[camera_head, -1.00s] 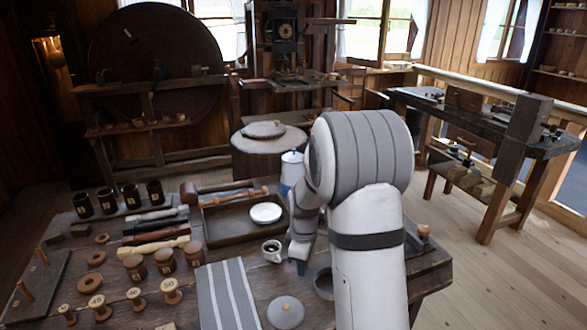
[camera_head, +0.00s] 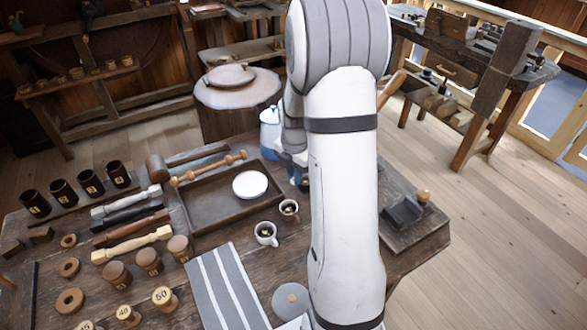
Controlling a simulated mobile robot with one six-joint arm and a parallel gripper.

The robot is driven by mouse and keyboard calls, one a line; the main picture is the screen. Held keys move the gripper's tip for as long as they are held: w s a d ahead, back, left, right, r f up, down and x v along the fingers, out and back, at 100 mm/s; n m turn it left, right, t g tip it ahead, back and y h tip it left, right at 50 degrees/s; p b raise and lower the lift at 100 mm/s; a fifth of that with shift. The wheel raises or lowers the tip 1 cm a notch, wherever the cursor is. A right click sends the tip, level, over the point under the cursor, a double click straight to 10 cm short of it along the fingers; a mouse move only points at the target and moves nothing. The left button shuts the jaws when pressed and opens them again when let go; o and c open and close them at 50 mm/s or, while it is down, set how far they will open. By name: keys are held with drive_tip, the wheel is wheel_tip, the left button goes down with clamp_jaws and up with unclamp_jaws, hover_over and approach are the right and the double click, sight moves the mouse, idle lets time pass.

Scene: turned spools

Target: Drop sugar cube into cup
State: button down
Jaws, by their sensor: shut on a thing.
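A white cup (camera_head: 266,234) with dark contents stands upright on the workbench, right of the striped cloth. A small brown pot (camera_head: 289,210) with pale bits in it stands just behind and right of the cup. My gripper (camera_head: 299,178) is above and behind the brown pot, pointing down, partly covered by my arm. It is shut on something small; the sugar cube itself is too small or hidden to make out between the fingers. The gripper is apart from the cup.
A tray (camera_head: 212,213) with a white dish (camera_head: 250,184) lies left of the gripper. A grey round lid (camera_head: 291,300) and striped cloth (camera_head: 225,290) lie in front. Wooden spools (camera_head: 164,298) crowd the left.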

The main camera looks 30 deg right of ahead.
wheel_tip(320, 180, down, 5)
drive_tip(key=b, duration=0.2)
drive_tip(key=shift+b, duration=0.4)
drive_tip(key=c, duration=1.4)
unclamp_jaws()
drive_tip(key=shift+r, duration=0.1)
drive_tip(key=shift+r, duration=3.9)
